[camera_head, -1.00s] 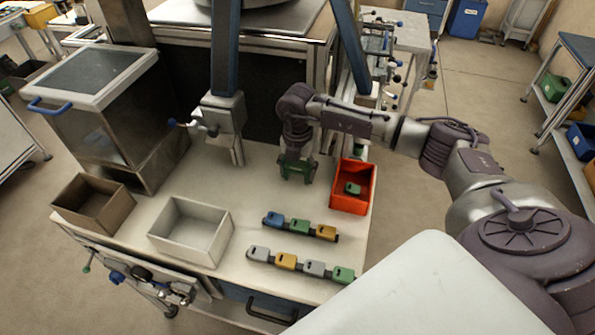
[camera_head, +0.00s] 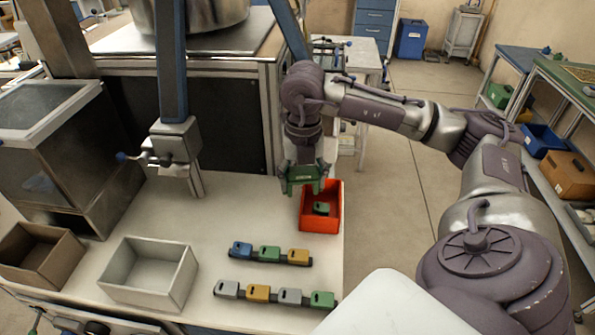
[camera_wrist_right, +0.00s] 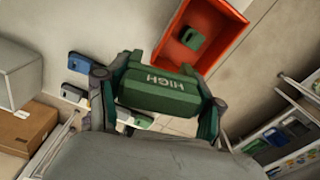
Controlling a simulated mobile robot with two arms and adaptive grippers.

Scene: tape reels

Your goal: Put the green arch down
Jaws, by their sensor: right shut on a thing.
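My right gripper (camera_head: 303,187) is shut on a green arch (camera_head: 303,176) and holds it above the table, near the back left of the red bin. In the head view the arch overlaps the bin's rear edge. In the right wrist view the arch (camera_wrist_right: 158,88), marked "HIGH", sits between the two fingers (camera_wrist_right: 158,108). The red bin (camera_head: 334,219) holds a smaller green block (camera_head: 321,208). The bin (camera_wrist_right: 166,50) and block (camera_wrist_right: 194,38) also show in the right wrist view. My left gripper is not in view.
Two rows of coloured blocks (camera_head: 269,254) (camera_head: 274,294) lie at the front of the table. A white bin (camera_head: 128,284) and a brown bin (camera_head: 60,260) stand at the left. A metal fixture (camera_head: 176,145) hangs behind. The table (camera_head: 225,205) left of the red bin is clear.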

